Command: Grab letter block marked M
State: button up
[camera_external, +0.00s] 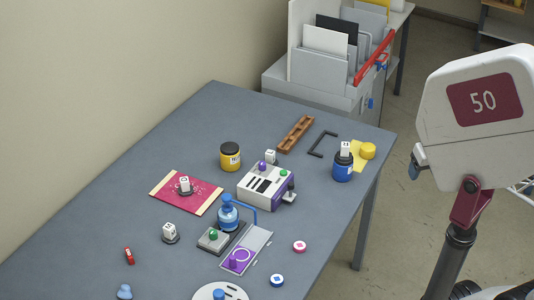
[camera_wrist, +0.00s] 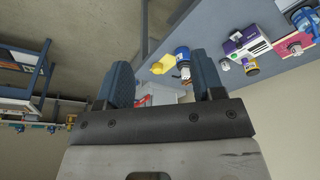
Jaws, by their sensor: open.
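Several small white letter blocks are on the table; their letters are too small to read, so I cannot tell which is M. One block (camera_external: 184,184) is on the red board, another (camera_external: 169,232) stands on a dark disc at the front left. A third block (camera_external: 270,157) is behind the white machine, and a fourth (camera_external: 345,149) is on top of the blue jar. My gripper (camera_external: 416,165) is raised off the table's right side, apart from all the blocks. In the wrist view my gripper (camera_wrist: 160,68) is open, with nothing seen held between its blue fingers.
The white machine (camera_external: 257,190) stands mid-table, with a yellow jar (camera_external: 230,157) to its left and the blue jar (camera_external: 342,170) to its right. A brown tray (camera_external: 295,135) lies behind. The table's far left is clear.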

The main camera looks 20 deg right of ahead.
jog(key=w+a+r+m+t+y, duration=0.3)
jog(key=w+a+m, duration=0.3)
jog(key=w+a, duration=0.8)
jog(key=m+t+y, duration=0.4)
jog(key=m+y, duration=0.2)
jog(key=m, duration=1.5)
send_over(174, 227)
jog(key=s+d, duration=0.3)
notch_tip(174, 227, down, 4)
notch_tip(174, 227, down, 27)
jog(key=shift+a+r, duration=0.1)
jog(key=shift+x, duration=1.35)
